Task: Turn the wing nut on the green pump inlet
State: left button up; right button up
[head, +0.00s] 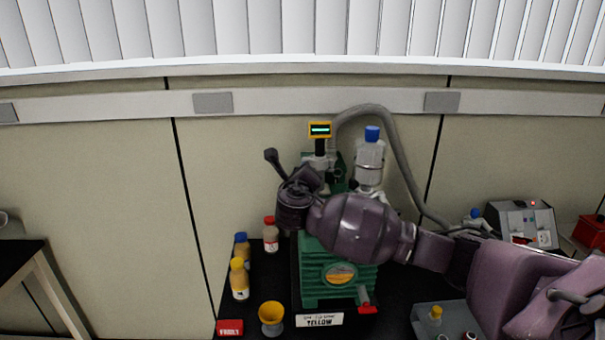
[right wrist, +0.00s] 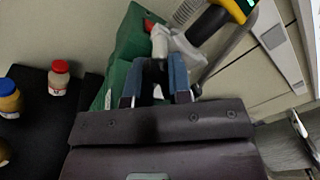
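The green pump (head: 338,262) stands on the black bench, with an oval label on its front. The right wrist view also shows its green body (right wrist: 128,45). A pale grey inlet fitting with a clamp (right wrist: 183,46) sits just beyond my right fingertips in that view. I cannot make out the wing nut clearly. My right gripper (right wrist: 157,62) is at the upper part of the pump, its two blue-grey fingers apart on either side of a gap. Whether they touch the fitting is unclear. In the head view my right arm and hand hide much of the pump top. My left gripper is not in view.
A yellow-framed gauge (head: 320,129) and grey hose (head: 400,160) rise above the pump. A blue-capped bottle (head: 370,160) stands close behind my arm. Small bottles (head: 240,280) and a yellow cup (head: 271,316) stand left of the pump. A grey tray (head: 428,318) lies right.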

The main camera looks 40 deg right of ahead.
grip_shut()
jog(key=shift+m, duration=0.3)
jog(key=shift+m, duration=3.1)
jog(key=o, duration=0.7)
grip_release()
